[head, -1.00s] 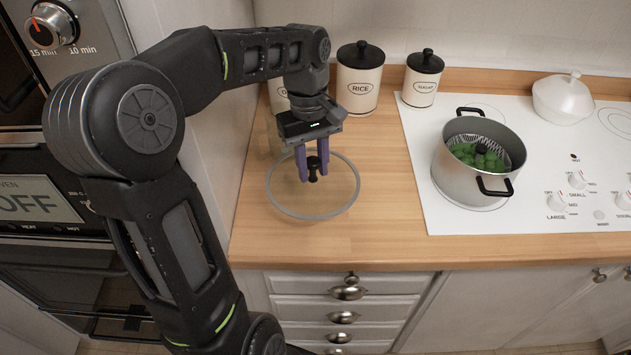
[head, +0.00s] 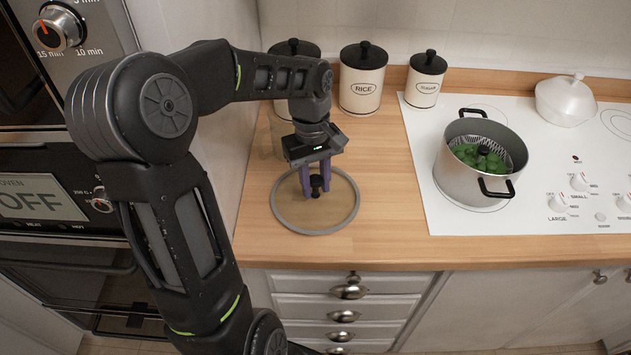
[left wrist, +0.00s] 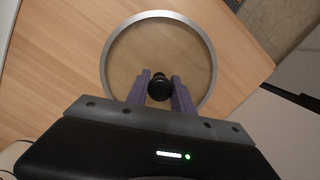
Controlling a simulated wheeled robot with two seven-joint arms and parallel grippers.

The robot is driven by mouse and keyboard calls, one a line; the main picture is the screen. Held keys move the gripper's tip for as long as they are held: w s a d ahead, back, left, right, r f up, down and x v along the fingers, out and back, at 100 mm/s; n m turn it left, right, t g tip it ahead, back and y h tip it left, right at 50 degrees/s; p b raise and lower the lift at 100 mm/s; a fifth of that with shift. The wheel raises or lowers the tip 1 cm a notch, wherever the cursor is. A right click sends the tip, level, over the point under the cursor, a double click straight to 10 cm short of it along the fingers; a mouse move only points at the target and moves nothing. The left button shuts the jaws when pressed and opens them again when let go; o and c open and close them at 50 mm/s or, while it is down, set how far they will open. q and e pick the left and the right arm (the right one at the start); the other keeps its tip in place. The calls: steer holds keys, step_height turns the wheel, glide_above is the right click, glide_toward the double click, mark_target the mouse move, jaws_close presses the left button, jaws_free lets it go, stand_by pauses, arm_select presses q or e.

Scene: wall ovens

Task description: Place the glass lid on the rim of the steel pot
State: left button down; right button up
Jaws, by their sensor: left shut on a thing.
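The round glass lid (head: 288,217) with a grey rim and black knob is at the wooden counter's left part in the head view. It also shows in the left wrist view (left wrist: 190,50). My left gripper (head: 316,190) points down with its purple fingers shut on the knob (left wrist: 159,87). I cannot tell whether the lid touches the counter or is slightly above it. The steel pot (head: 462,186) stands on the white cooktop to the right, uncovered, with two black handles and green vegetables (head: 480,158) in a basket inside. My right gripper is out of view.
Cream canisters with black lids, including the rice canister (head: 362,92) and sugar canister (head: 424,82), stand behind along the wall. A white lidded dish (head: 565,101) is behind the pot. Wall ovens (head: 50,205) are at the left. The counter (head: 388,205) between lid and pot is clear.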

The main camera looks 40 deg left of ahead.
mark_target(314, 174)
arm_select(q)
steer(key=shift+f, duration=0.1)
steer(key=c, duration=1.6)
jaws_free()
steer(key=shift+f, duration=0.1)
steer(key=o, duration=0.5)
steer(key=shift+r, duration=0.25)
steer(key=r, duration=0.5)
steer(key=a+r, duration=0.1)
steer(key=r, duration=0.2)
steer(key=shift+w, duration=0.3)
step_height(314, 174, up, 4)
steer(key=shift+a+f+p, duration=0.1)
steer(key=shift+a+p, duration=0.05)
steer(key=shift+p, duration=0.9)
